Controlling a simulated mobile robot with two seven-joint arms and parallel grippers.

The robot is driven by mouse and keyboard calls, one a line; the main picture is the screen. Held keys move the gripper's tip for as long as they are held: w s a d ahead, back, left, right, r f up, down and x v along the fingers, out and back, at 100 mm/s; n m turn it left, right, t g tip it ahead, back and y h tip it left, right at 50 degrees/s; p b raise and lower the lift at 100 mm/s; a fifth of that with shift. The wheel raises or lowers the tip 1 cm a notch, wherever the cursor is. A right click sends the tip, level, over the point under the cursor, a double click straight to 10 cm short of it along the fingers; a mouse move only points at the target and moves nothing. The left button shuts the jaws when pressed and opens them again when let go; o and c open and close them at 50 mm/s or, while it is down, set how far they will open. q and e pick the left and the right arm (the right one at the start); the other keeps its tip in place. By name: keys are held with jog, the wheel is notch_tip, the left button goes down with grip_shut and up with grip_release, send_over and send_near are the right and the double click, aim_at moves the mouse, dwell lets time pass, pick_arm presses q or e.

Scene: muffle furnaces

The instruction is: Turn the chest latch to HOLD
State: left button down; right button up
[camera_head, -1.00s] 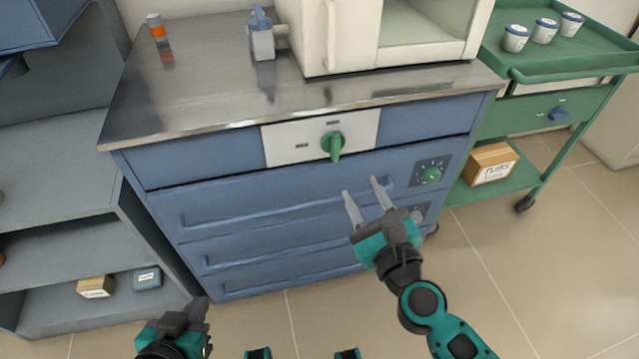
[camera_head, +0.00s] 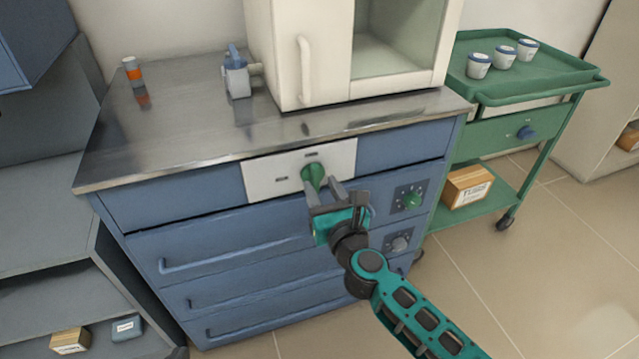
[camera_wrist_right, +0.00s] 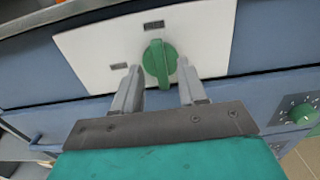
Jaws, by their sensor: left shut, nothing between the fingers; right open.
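The chest latch is a green turn handle (camera_head: 313,175) on a white plate (camera_head: 270,180) at the top front of the blue chest. It also shows in the right wrist view (camera_wrist_right: 158,62), with its grip close to vertical. One small dark label sits above it and one to its left; I cannot read them. My right gripper (camera_head: 323,183) is open, its fingers pointing at the plate. In the right wrist view the two fingers (camera_wrist_right: 160,80) stand either side of the handle's lower part, with gaps showing. My left gripper is out of view.
Dials (camera_head: 412,200) sit right of the latch. A green cart (camera_head: 540,85) stands to the right. Open floor lies in front.

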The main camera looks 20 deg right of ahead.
jog(key=shift+w, duration=1)
jog(key=shift+c, duration=0.4)
grip_shut()
